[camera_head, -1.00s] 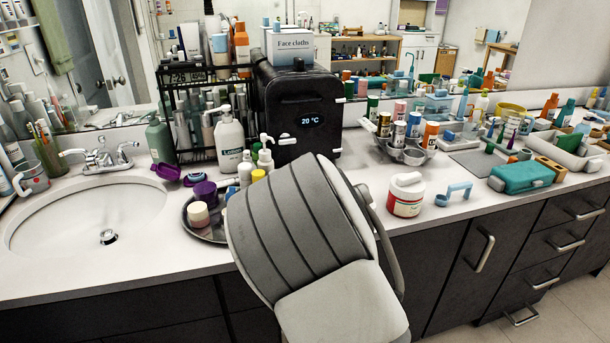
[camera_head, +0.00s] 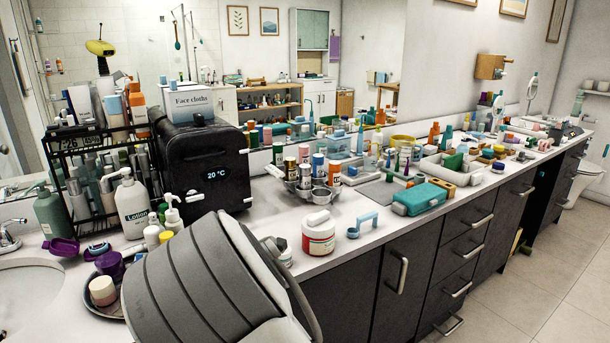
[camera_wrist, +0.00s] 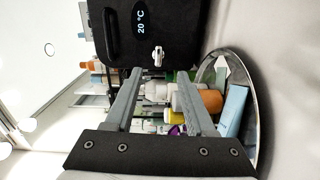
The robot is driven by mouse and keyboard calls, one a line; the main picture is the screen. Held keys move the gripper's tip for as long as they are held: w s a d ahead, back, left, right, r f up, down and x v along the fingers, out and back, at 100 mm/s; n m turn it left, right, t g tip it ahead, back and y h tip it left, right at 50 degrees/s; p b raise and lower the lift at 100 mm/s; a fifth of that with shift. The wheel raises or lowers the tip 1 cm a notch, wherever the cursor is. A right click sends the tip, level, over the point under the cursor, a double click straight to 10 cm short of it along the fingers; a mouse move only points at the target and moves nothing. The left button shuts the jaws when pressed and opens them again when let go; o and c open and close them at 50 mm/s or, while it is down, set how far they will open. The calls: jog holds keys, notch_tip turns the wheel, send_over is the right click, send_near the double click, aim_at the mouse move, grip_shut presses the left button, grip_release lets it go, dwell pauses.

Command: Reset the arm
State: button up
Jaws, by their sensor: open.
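My gripper (camera_wrist: 163,82) shows in the wrist view with its two grey fingers spread apart. The gap between them holds nothing that I can make out as gripped. Bottles on a round tray (camera_wrist: 253,125) appear beyond and beside the fingers. The black box with the "20 °C" display (camera_wrist: 112,50) is past the fingertips in that view. In the head view the box (camera_head: 215,205) stands at the back of the counter. My grey arm covers the bottom left middle there and hides part of the tray (camera_head: 95,305); the fingers are hidden.
A red-and-white jar (camera_head: 318,236), a blue holder (camera_head: 362,226) and a teal case (camera_head: 422,198) sit right of my arm on the counter. A lotion bottle (camera_head: 133,208) and a black rack (camera_head: 100,165) stand left of the box. Floor (camera_head: 545,265) is clear at right.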

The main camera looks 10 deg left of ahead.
jog(key=w+d+r+m+h, duration=0.25)
jog(key=d+m+h, duration=0.25)
jog(key=d+m, duration=0.7)
jog(key=s+d+r+m+g+h, duration=0.1)
jog(key=s+d+r, duration=0.15)
jog(key=d, duration=0.45)
jog(key=s+d+r+m+g+h, duration=0.15)
jog(key=s+d, duration=0.25)
jog(key=d, duration=0.4)
jog(key=s+d+m+g+h, duration=0.1)
jog(key=s+d+m+g, duration=0.35)
jog(key=s, duration=1.05)
jog(key=s+d+m+g+h, duration=0.2)
jog(key=s+d+m, duration=0.5)
jog(key=s, duration=0.8)
notch_tip(320, 180, up, 12)
jog(key=d+n+p, duration=0.1)
jog(key=p, duration=1.1)
jog(key=shift+w+f, duration=0.25)
jog(key=shift+w, duration=0.05)
jog(key=shift+a+n, duration=0.1)
jog(key=shift+n, duration=0.2)
